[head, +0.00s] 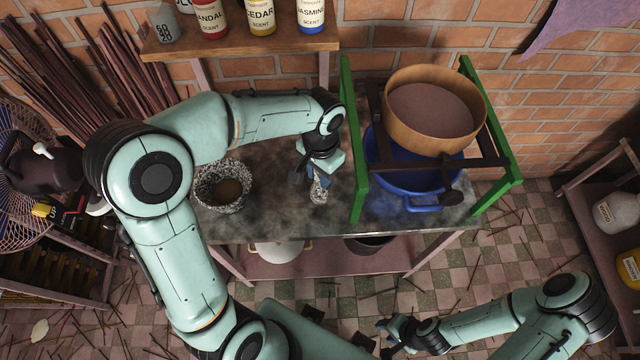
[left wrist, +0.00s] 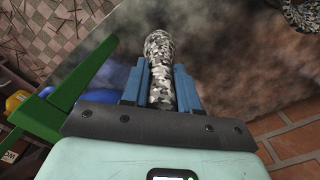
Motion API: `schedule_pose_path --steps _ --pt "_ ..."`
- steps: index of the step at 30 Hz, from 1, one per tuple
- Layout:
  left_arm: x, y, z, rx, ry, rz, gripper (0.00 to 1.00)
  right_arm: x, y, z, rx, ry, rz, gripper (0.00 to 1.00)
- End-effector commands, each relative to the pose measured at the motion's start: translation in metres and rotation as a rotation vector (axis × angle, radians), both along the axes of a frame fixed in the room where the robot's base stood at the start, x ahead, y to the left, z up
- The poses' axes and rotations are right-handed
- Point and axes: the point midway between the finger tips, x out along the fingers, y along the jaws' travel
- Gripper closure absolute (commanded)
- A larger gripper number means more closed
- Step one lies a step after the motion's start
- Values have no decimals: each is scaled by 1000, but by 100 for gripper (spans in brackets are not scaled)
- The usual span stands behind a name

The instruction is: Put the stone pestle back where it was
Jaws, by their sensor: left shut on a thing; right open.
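The stone pestle (head: 319,192) is speckled black and white. My left gripper (head: 312,174) is shut on it, over the dark worktop between the stone mortar and the green frame. In the left wrist view the pestle (left wrist: 160,68) sits between the blue fingers of my left gripper (left wrist: 161,88), its rounded end pointing away. I cannot tell whether it touches the worktop. The speckled stone mortar (head: 222,205) stands on the worktop to the left, with brown matter inside. My right gripper (head: 387,338) is open and empty, low in front of the table, away from the pestle.
A green frame (head: 351,140) stands close to the right of my left gripper. It carries a wooden sieve (head: 430,112) above a blue basin (head: 412,180). A shelf (head: 240,38) with scent bottles hangs behind. Bare worktop (head: 276,190) lies between mortar and pestle.

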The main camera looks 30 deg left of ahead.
Motion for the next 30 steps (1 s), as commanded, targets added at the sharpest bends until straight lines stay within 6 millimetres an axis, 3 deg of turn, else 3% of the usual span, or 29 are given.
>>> schedule_pose_path --steps 12,25,26,27,28,30 --pt "0 0 -47 0 1 0 100 -4 0 -6 -1 5 0 57" --pt "0 0 -54 0 -2 0 100 -7 0 -10 0 8 0 57" --pt "0 0 -55 0 -1 0 67 -7 0 -10 0 8 0 57" --pt "0 0 -54 0 -1 0 54 -6 0 -9 0 7 0 57" --pt "0 0 -54 0 -1 0 45 -6 0 -9 0 7 0 57" --pt "0 0 -53 0 -1 0 45 -6 0 -9 0 7 0 57"
